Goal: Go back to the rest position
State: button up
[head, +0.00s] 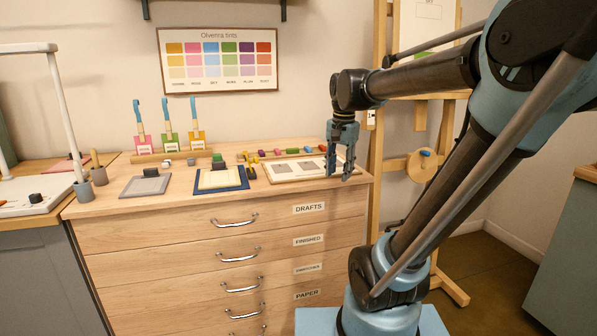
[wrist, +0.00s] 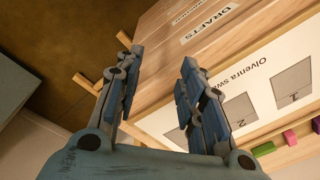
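My gripper (head: 339,174) hangs pointing down over the right end of the wooden drawer cabinet's top (head: 130,207), above the right part of a pale swatch board (head: 262,167). In the wrist view, its two fingers (wrist: 162,58) stand apart with nothing between them, so it is open and empty. The swatch board (wrist: 262,78) shows there with grey squares and printed text, beside the fingers. I cannot tell the exact height of the fingertips above the board. My arm reaches in from the right.
Several colored blocks (head: 292,151) lie behind the board. A blue mat with a cream pad (head: 219,180) and a grey plate (head: 145,186) lie left. Three brushes stand in a wooden rack (head: 170,157). A wooden easel (head: 378,120) stands close behind my gripper. Open floor (head: 480,265) lies right.

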jog(key=s+d+f+n, duration=0.3)
jog(key=s+f, duration=0.4)
jog(key=f, duration=0.1)
jog(key=s+d+f+n+t, duration=0.1)
jog(key=s+d+f+n, duration=0.2)
jog(key=s+f, duration=0.5)
jog(key=shift+d+f+n, duration=0.25)
jog(key=shift+f+n, duration=0.35)
jog(key=shift+f, duration=0.15)
jog(key=shift+w+f, duration=0.2)
jog(key=shift+w, duration=0.25)
